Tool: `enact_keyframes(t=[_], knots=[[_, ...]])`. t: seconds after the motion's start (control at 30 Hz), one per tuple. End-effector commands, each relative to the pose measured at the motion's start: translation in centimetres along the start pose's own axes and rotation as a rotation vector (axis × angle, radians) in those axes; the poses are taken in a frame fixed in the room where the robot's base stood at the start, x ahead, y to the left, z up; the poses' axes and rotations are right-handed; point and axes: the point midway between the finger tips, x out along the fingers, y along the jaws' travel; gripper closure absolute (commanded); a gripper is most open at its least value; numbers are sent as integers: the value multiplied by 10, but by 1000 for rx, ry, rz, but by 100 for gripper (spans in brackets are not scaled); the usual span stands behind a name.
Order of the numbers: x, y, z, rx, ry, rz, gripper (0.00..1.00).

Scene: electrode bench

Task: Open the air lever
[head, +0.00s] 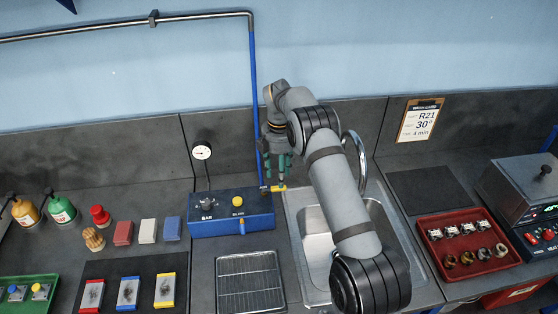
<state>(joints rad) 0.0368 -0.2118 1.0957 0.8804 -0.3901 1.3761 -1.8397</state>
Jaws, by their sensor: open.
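The air lever (277,188) is a small yellow handle at the foot of the blue air pipe (254,110), at the right end of a blue box (232,222) marked BAR. It points to the right, roughly level. My gripper (275,172) hangs fingers down just above and beside the lever, with green fingertips. It is open, and nothing shows between its fingers. The view is too small to tell whether a fingertip touches the lever.
A sink (318,242) with a curved tap (357,152) lies right of the lever, partly hidden by my arm. A wire rack (250,282) sits in front of the blue box. A round gauge (202,152) stands behind it. A red tray (462,243) is at the right.

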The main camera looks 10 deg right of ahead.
Motion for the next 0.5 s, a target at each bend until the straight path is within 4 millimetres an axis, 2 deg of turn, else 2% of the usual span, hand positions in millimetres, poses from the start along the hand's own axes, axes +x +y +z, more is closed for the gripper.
enact_keyframes(t=[0.03,0.2,0.33,0.5], knots=[[-12,1,-1,1,1,5,58],[-47,1,-1,-1,0,4,58],[-66,0,-1,0,0,2,58],[-78,0,-1,-1,0,0,58]])
